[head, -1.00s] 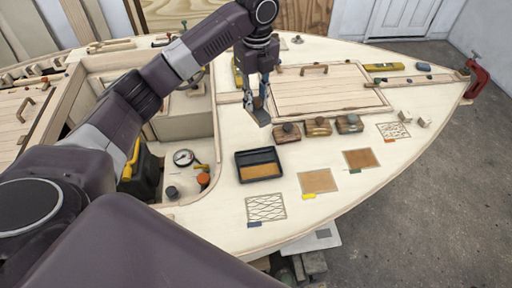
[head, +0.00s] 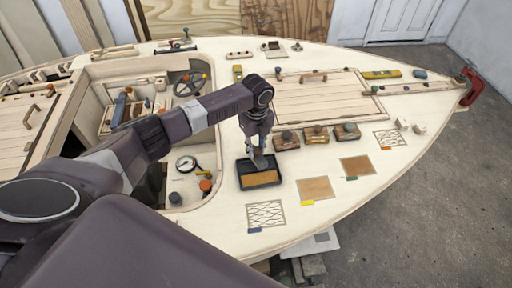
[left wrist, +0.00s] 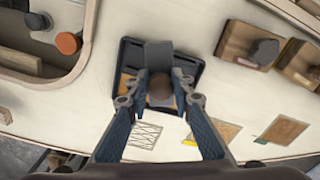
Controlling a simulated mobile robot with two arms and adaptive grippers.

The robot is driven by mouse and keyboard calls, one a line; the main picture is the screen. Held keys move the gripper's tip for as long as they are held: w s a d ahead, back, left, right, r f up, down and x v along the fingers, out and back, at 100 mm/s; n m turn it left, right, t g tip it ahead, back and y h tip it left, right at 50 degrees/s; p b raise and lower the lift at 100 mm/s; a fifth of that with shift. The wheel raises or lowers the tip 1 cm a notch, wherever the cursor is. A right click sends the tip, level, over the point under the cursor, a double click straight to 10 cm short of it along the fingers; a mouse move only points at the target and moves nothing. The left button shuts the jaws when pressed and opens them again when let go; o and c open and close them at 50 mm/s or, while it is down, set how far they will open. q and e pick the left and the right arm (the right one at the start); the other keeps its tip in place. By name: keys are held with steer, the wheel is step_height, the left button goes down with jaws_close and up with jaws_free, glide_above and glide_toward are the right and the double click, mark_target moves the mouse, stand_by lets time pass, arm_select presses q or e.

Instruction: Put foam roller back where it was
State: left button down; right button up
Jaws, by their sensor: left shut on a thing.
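My left gripper (head: 260,143) is shut on the foam roller, which shows as a grey flat-looking head (head: 260,163) below the fingers. In the left wrist view the gripper (left wrist: 160,88) closes around its brown round handle end (left wrist: 160,88), with the grey head (left wrist: 158,54) beyond. The roller is over the black tray (head: 241,178) with its amber-brown floor. The tray also shows in the left wrist view (left wrist: 128,58), partly hidden by the fingers and roller. I cannot tell whether the roller touches the tray. My right gripper is not in view.
Several wooden blocks with dark knobs (head: 316,136) stand right of the tray. A gauge (head: 187,163) and an orange-capped item (head: 205,186) are to its left by the cockpit opening. A mesh patch (head: 266,213) and tan sheets (head: 315,188) lie flat on the deck nearby.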

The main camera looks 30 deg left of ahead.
mark_target(256, 149)
arm_select(q)
steer(key=shift+f, duration=0.45)
steer(key=c, duration=1.7)
jaws_free()
steer(key=shift+r, duration=0.1)
steer(key=shift+r, duration=0.35)
steer(key=shift+w+r, duration=0.1)
steer(key=shift+r, duration=0.3)
step_height(256, 149, up, 11)
steer(key=b, duration=0.2)
steer(key=shift+d+r+b, duration=0.1)
steer(key=shift+b, duration=0.2)
